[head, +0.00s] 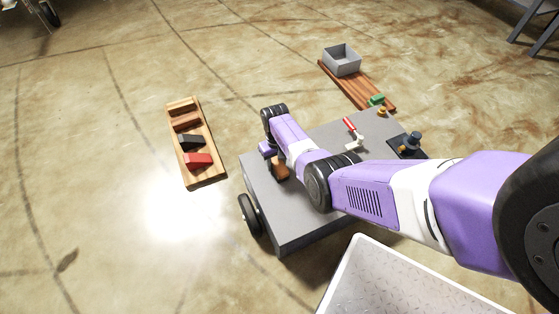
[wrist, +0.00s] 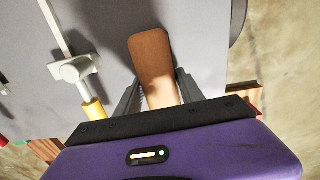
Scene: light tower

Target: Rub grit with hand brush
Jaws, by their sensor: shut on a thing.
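The hand brush shows in the wrist view as a brown wooden piece (wrist: 151,55) with a rounded end. My gripper (wrist: 157,92) is shut on it, with one dark finger on each side. In the head view the brown brush (head: 281,171) is below my gripper (head: 271,154), over the left part of a grey slab-like top (head: 285,219). I cannot tell whether the brush touches the top. Its bristles are hidden. I cannot make out any grit on the visible grey surface.
A red-handled tool (head: 350,127) and a black fixture (head: 407,146) are on the grey top's right part. A wooden rack (head: 205,179) with several blocks lies left on the floor. A grey bin (head: 342,61) stands on a plank (head: 365,91) behind. My arm covers the top's middle.

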